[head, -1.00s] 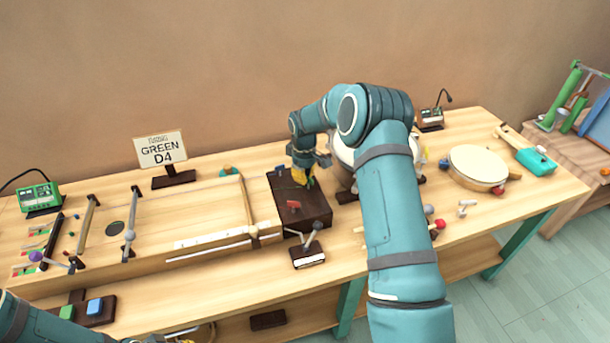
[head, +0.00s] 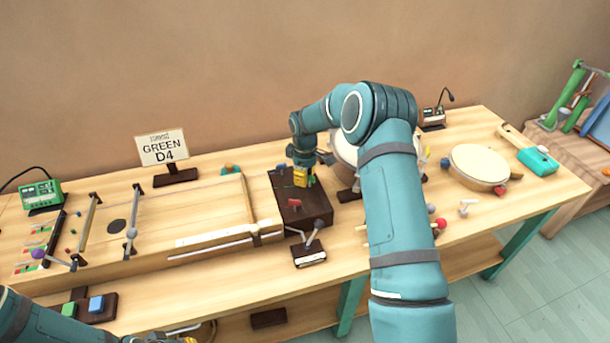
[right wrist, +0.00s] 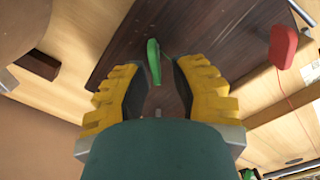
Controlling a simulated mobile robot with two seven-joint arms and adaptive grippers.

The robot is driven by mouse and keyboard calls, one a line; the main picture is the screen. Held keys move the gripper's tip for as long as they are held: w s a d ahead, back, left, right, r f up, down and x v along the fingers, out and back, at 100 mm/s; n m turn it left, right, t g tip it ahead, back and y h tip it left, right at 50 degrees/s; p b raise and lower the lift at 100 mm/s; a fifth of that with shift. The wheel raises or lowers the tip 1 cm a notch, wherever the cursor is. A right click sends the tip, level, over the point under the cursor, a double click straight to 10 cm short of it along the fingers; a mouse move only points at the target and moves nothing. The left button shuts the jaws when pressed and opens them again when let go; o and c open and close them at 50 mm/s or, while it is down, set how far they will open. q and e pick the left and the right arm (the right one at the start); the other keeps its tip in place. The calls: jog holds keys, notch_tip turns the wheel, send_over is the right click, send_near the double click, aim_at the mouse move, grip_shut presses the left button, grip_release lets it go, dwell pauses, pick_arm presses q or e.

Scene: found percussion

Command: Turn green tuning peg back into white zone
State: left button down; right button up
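The green tuning peg (right wrist: 153,61) stands on the dark brown peg block (right wrist: 215,30) in the right wrist view. My right gripper (right wrist: 158,68) is open, with its yellow-backed fingers apart on either side of the peg's line. The peg shows between the fingertips, with gaps on both sides. In the head view, my right gripper (head: 304,178) is over the back right of the peg block (head: 288,215), and a little green shows beside it. I cannot make out a white zone at the peg. My left gripper is mostly cut off at the bottom edge.
A red peg (head: 294,203) and a blue peg (head: 281,168) share the block. A small lever box (head: 309,255) stands in front. A drum (head: 347,150) is close on the right. A sign (head: 162,148) reading GREEN D4 stands behind the wooden string board (head: 180,215).

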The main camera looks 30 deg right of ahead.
jog(key=shift+r, duration=0.15)
jog(key=shift+w+r, duration=0.1)
jog(key=shift+r, duration=0.15)
notch_tip(320, 180, up, 11)
jog(key=shift+r, duration=0.2)
jog(key=shift+f, duration=0.1)
dwell(0.6)
